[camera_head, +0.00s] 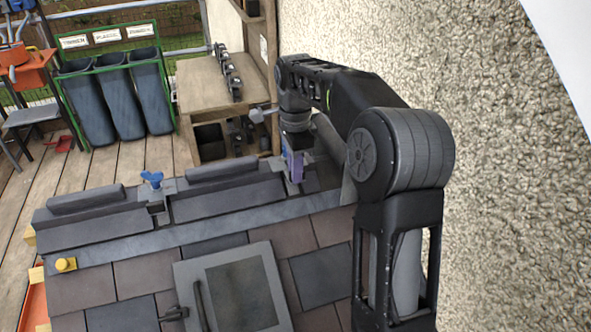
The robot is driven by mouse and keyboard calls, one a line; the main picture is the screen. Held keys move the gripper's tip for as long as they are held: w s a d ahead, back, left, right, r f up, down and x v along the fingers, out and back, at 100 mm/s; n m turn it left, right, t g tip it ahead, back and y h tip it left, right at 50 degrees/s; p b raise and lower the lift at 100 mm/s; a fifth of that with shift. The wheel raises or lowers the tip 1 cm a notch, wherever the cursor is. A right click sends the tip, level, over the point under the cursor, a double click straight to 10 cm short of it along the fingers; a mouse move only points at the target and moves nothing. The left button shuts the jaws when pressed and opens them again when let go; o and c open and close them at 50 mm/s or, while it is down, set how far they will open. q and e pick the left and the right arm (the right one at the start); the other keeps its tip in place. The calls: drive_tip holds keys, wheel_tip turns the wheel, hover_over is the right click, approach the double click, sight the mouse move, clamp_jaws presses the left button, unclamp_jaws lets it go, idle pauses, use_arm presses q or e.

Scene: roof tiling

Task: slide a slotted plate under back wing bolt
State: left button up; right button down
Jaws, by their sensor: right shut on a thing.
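My right gripper (293,163) reaches down from the wall side to the far right end of the roof ridge. It is shut on a small piece at the ridge, which I take to be the slotted plate; its outline is mostly hidden by the gripper. Purple-blue shows at the fingers, and I cannot tell whether part of it is the back wing bolt. Another blue wing bolt (151,180) stands upright in the gap between two dark ridge tiles, with a small grey piece (157,208) below it. My left gripper is out of view.
The rough wall (500,170) stands close on the right. A closed roof window (232,292) with a handle and a yellow fitting (66,265) are on the slope. A wooden workbench (212,88) and dark bins (118,98) stand behind the ridge.

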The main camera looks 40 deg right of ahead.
drive_tip(key=shift+w, duration=0.15)
idle(0.4)
drive_tip(key=c, duration=1.4)
unclamp_jaws()
